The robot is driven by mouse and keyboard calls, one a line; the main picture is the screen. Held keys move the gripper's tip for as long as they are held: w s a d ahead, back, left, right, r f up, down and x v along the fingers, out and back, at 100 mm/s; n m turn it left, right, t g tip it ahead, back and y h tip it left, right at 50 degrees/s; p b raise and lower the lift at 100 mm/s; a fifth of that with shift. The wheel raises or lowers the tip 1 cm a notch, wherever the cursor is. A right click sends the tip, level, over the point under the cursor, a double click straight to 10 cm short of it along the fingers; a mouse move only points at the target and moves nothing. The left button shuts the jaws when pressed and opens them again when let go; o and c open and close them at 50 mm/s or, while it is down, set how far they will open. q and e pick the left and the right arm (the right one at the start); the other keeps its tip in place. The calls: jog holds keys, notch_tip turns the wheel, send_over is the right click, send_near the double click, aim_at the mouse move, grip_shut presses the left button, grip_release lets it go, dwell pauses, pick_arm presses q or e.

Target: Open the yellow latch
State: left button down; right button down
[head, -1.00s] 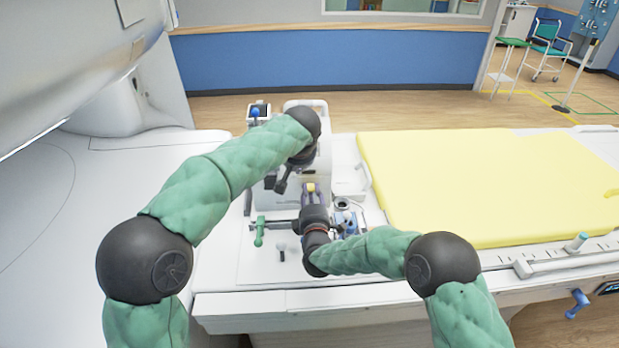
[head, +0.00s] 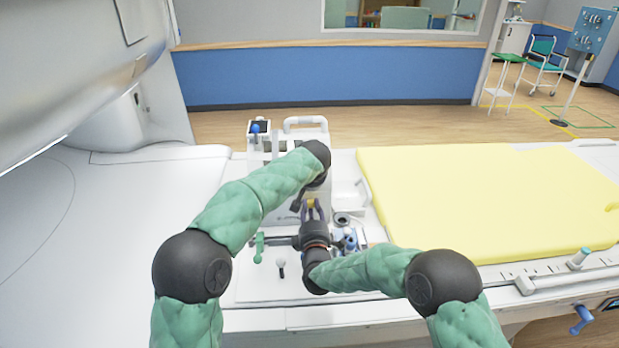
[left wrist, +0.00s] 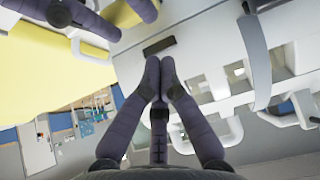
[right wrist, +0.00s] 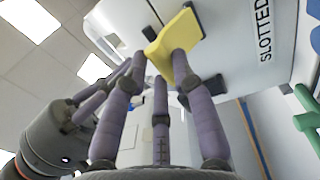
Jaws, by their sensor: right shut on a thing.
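The yellow latch (head: 311,203) is on the front of a white device on the bed. It is large in the right wrist view (right wrist: 178,40), a tilted yellow piece on a white panel. My right gripper (head: 313,212) is shut on the latch, with purple fingers on both sides of it in the right wrist view (right wrist: 160,62). My left gripper (left wrist: 160,62) is shut and empty, its fingertips together in front of white structure. In the head view it is mostly behind its own wrist, close to the right gripper, whose fingers also show in the left wrist view (left wrist: 105,18).
A yellow mattress (head: 490,200) lies at right. A white tray (head: 350,198) and small blue parts (head: 350,240) are beside the right gripper. A green handle (head: 259,247) stands at left. The white surface (head: 150,210) farther left is clear.

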aim_at(310, 203)
pick_arm(q)
jog(key=shift+s+f, duration=0.95)
jog(key=shift+f, duration=0.15)
pick_arm(e)
jog(key=shift+f, duration=0.4)
